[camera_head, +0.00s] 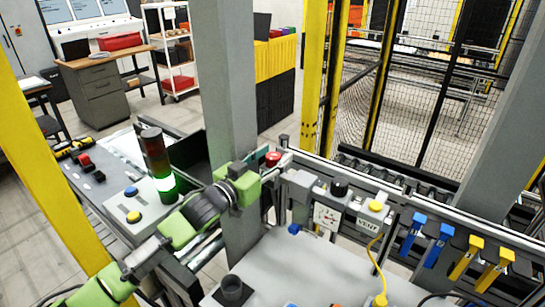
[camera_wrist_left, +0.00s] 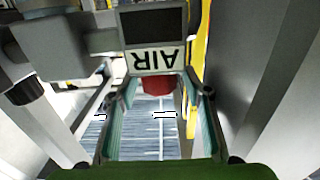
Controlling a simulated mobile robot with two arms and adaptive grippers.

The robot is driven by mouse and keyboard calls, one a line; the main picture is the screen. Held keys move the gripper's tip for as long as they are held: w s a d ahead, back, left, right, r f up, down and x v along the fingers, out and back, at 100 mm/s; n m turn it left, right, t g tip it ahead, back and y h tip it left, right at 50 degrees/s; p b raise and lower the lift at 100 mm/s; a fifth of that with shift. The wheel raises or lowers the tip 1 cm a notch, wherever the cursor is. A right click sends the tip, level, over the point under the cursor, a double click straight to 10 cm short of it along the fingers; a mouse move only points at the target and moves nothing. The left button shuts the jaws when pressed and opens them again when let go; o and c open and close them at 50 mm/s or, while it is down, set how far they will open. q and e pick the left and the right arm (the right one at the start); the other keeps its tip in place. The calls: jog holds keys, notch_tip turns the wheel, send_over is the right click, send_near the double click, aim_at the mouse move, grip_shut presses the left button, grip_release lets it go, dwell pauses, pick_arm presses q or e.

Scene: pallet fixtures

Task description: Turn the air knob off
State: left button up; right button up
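The red air knob (camera_wrist_left: 158,85) sits under a box with an "AIR" label (camera_wrist_left: 156,58) that reads upside down in the left wrist view. The knob also shows in the head view (camera_head: 273,158), near the top of the post by the rail. My left gripper (camera_wrist_left: 158,100) is open, with one teal-lined finger on each side of the knob. Whether the fingers touch it I cannot tell. In the head view my green left arm reaches in from the lower left, and its gripper (camera_head: 272,177) is small and partly hidden beside the knob. My right gripper is not in view.
A grey column (camera_head: 225,110) stands close behind my left wrist. A lit signal tower (camera_head: 157,160) stands on the control panel at left.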

pick_arm(q)
jog(key=shift+s, duration=0.1)
jog(key=v, duration=1.2)
jog(key=d+f+n+t+y+b, duration=0.25)
jog(key=d+y+b, duration=0.4)
jog(key=b, duration=1.05)
jog(key=w+n, duration=0.1)
jog(key=w, duration=0.2)
jog(key=w+r+n+y+p, duration=0.1)
jog(key=w, duration=0.2)
jog(key=w+n+t+y, duration=0.1)
jog(key=w, duration=0.2)
jog(key=shift+w+d+r+n, duration=0.25)
jog(key=shift+w+d+r, duration=0.1)
jog(key=shift+r, duration=0.05)
